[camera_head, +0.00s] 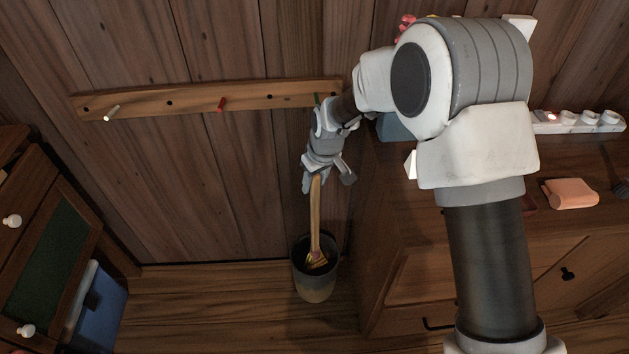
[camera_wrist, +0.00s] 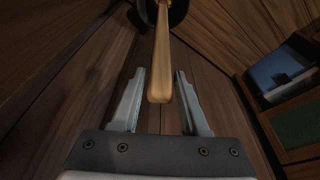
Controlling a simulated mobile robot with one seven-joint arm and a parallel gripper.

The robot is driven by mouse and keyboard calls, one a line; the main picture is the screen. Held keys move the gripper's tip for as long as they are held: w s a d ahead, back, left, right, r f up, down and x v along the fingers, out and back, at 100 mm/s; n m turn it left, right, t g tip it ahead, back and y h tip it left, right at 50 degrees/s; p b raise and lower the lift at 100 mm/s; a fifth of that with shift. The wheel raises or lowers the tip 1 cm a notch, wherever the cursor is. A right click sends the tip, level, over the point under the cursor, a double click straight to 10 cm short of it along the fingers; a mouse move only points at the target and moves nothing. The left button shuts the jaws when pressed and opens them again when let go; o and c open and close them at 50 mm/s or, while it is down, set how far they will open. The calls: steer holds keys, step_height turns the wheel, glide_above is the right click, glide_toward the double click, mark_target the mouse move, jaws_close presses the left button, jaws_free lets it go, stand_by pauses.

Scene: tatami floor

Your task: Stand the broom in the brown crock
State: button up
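The broom (camera_head: 315,215) stands in the crock (camera_head: 314,288) with its yellowish head down inside the mouth and its wooden handle rising nearly upright. The crock is dark at the top and brownish lower down, and stands on the floor by the wall. My gripper (camera_head: 326,180) is at the top of the handle. In the wrist view my gripper (camera_wrist: 159,80) has its fingers spread, with a gap on each side of the broom handle (camera_wrist: 161,60). The handle's end lies between the fingers. The crock shows only partly at the top of that view (camera_wrist: 178,12).
A peg rail (camera_head: 195,101) runs along the wall behind. A wooden cabinet (camera_head: 400,280) stands close to the crock's right. A blue bin (camera_head: 95,305) sits in the shelf unit at left. The floor left of the crock is clear.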

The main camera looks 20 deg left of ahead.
steer(key=shift+o, duration=1.4)
steer(key=p+v, duration=0.6)
steer(key=v, duration=1.1)
steer(key=shift+r, duration=0.2)
steer(key=shift+d, duration=0.1)
